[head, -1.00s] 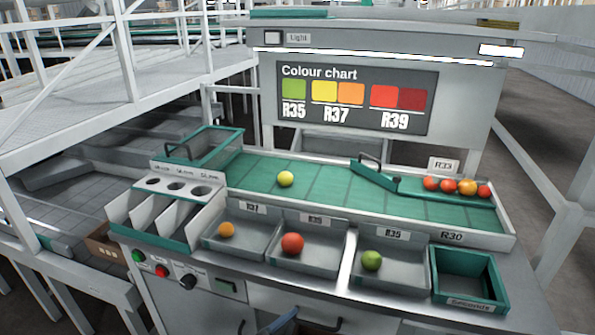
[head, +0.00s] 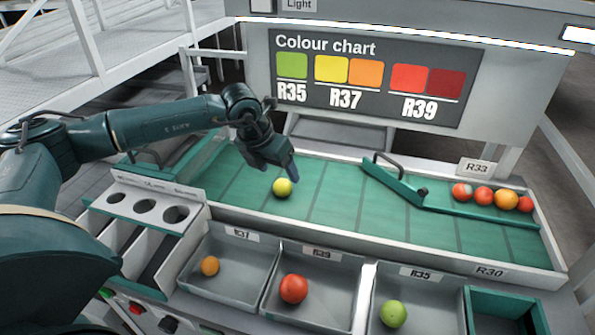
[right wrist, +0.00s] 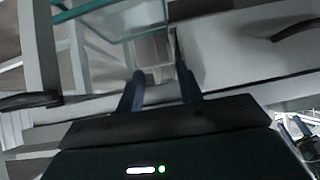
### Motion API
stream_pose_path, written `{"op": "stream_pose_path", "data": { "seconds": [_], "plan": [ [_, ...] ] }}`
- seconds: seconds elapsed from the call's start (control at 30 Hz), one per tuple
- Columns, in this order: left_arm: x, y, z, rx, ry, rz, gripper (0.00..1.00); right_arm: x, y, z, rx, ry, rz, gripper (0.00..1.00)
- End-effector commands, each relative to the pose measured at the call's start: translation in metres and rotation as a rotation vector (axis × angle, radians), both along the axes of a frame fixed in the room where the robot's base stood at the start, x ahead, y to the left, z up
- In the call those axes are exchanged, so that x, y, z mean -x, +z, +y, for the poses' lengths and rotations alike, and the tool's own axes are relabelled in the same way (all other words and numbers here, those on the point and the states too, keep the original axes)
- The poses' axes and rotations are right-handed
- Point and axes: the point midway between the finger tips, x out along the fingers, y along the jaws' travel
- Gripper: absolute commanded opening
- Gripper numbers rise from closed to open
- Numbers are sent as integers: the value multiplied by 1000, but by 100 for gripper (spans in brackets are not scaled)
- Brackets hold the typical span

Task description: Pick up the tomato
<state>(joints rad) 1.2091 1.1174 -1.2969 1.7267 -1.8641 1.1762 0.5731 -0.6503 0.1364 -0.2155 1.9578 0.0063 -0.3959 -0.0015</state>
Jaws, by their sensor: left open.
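A yellow-green tomato (head: 283,187) lies alone on the green sorting belt (head: 325,205) in the head view. My left gripper (head: 291,172) is open and empty, its fingers just above and behind this tomato, apart from it as far as I can tell. More tomatoes lie elsewhere: an orange one (head: 210,266), a red one (head: 293,289) and a green one (head: 394,314) in separate grey trays. My right gripper (right wrist: 160,85) shows only in the right wrist view, its two fingers apart with nothing between them.
A green divider bar with a handle (head: 392,181) crosses the belt. Several red and orange tomatoes (head: 484,196) sit behind it at the right. A panel with round holes (head: 146,207) stands at the left. The colour chart (head: 370,78) rises behind the belt.

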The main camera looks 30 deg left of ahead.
Motion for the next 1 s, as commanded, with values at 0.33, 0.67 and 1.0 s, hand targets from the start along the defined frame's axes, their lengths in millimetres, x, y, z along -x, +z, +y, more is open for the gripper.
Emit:
{"op": "stream_pose_path", "data": {
  "seconds": [0.33,0.67,1.0],
  "plan": [
    [-17,-22,29,-87,49,-12,71,2,-5,-3,10,1,10,36],
    [-34,-61,28,-83,47,-17,71,-4,-8,-2,-5,-3,-22,36],
    [-49,-104,27,-83,47,-17,71,-4,-22,8,-27,14,-50,36]
  ]
}}
